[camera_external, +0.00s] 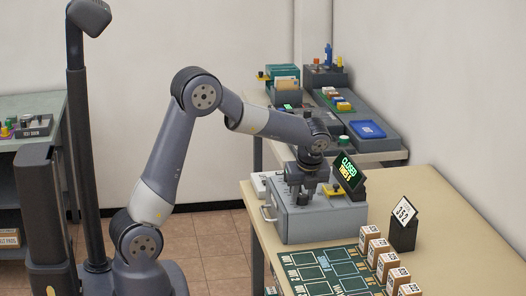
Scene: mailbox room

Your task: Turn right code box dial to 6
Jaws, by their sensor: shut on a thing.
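The code box (310,222) is a grey box with a handle on its left side, standing on the beige table. My gripper (300,198) points down onto the top of the box and is shut on a dial there. The fingers and arm hide the dial, so its number cannot be read, and which dial it is cannot be told for sure.
A card (404,210) with digits stands on a dark holder to the right. Several small brown boxes (386,265) line a dark green mat (325,272) in front. A side table behind holds trays and a blue bin (367,129). The table's right part is clear.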

